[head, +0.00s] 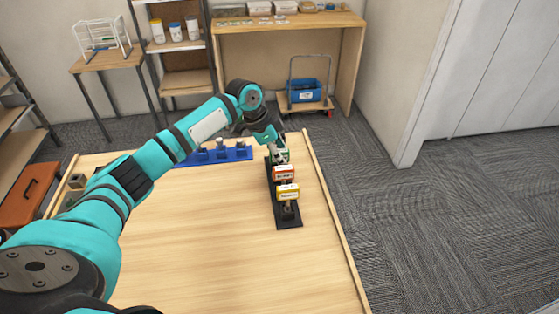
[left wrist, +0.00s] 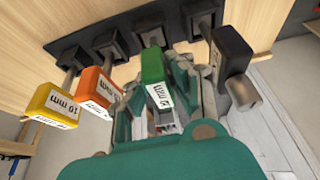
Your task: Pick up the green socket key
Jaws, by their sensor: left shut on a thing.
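My right gripper is in neither view.
An orange key (head: 283,173) and a yellow key (head: 288,192) stand in the same rack. A black key (left wrist: 231,53) is close beside the gripper on the other side. A blue rack (head: 205,156) lies at the table's back. The table's middle is clear.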

